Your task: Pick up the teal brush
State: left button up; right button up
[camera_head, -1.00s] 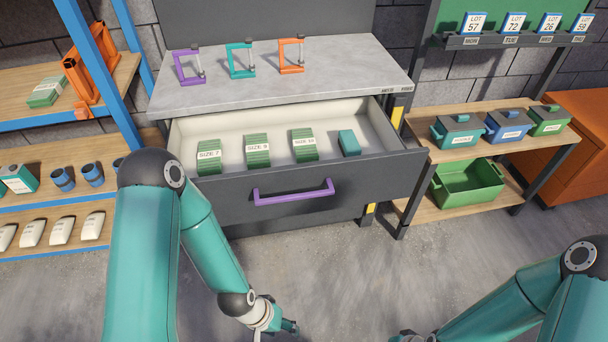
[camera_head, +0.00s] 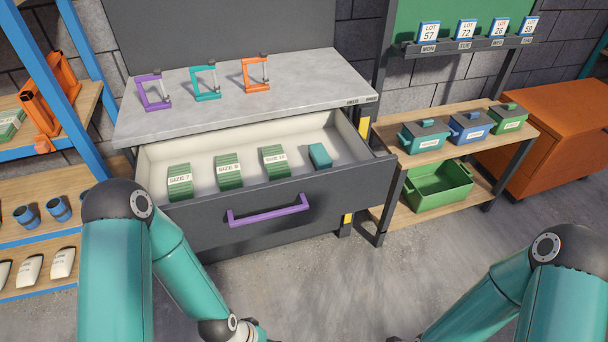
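A small teal block-shaped item (camera_head: 320,155) lies at the right end of the open drawer (camera_head: 330,189); it is the only loose teal thing in there, but I cannot make out bristles. My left arm comes down in front of the drawer and its wrist reaches the bottom edge of the picture; the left gripper's fingers are cut off below. My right arm is at the lower right, well apart from the drawer, and its gripper is also below the picture. Neither hand touches anything in view.
Green card stacks (camera_head: 229,171) stand in the drawer beside the teal item. A purple handle (camera_head: 268,212) is on the drawer front. Purple, teal and orange clamps (camera_head: 206,82) stand on the worktop above. Lidded pots (camera_head: 424,136) and a green crate (camera_head: 438,190) are on the right shelf.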

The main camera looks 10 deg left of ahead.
aim_at(320, 158)
jog(key=u, duration=0.7)
jog(key=i, duration=0.15)
jog(key=z, duration=2.35)
jog(key=i, duration=0.15)
jog(key=z, duration=1.9)
jog(key=i, duration=0.2)
jog(key=z, duration=1.2)
jog(key=k, duration=0.75)
jog(key=z, duration=0.2)
